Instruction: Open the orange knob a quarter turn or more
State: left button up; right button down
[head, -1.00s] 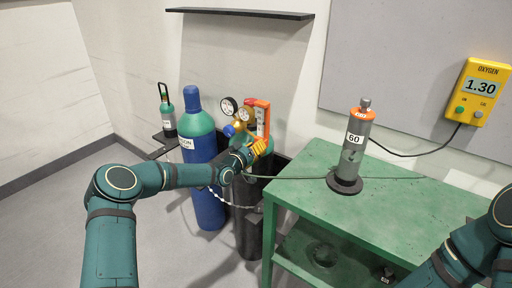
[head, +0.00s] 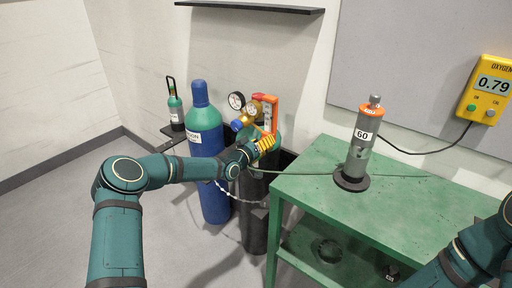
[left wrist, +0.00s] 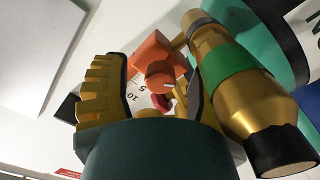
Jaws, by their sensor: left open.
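The orange knob (left wrist: 153,62) shows in the left wrist view, with a pale mark on its face. It lies between the two yellow fingers of my open left gripper (left wrist: 151,68); I cannot tell whether either finger touches it. In the head view my left gripper (head: 265,144) is at the regulator on top of a cylinder, just below an orange-framed flowmeter (head: 273,113). The knob itself cannot be picked out there. Part of a numbered scale and a small red part show below the knob in the left wrist view. My right gripper is outside both views.
A brass regulator body (left wrist: 243,90) is close to the right finger. Two dial gauges (head: 237,101) stand by the flowmeter. A blue cylinder (head: 212,170) is left of it. A green bench (head: 410,190) carries a grey cylinder (head: 361,140). A yellow oxygen meter (head: 487,90) reads 0.79.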

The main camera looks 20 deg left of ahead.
pick_arm(q)
jog(key=v, duration=1.1)
jog(key=shift+s, duration=0.4)
jog(key=shift+a, duration=0.1)
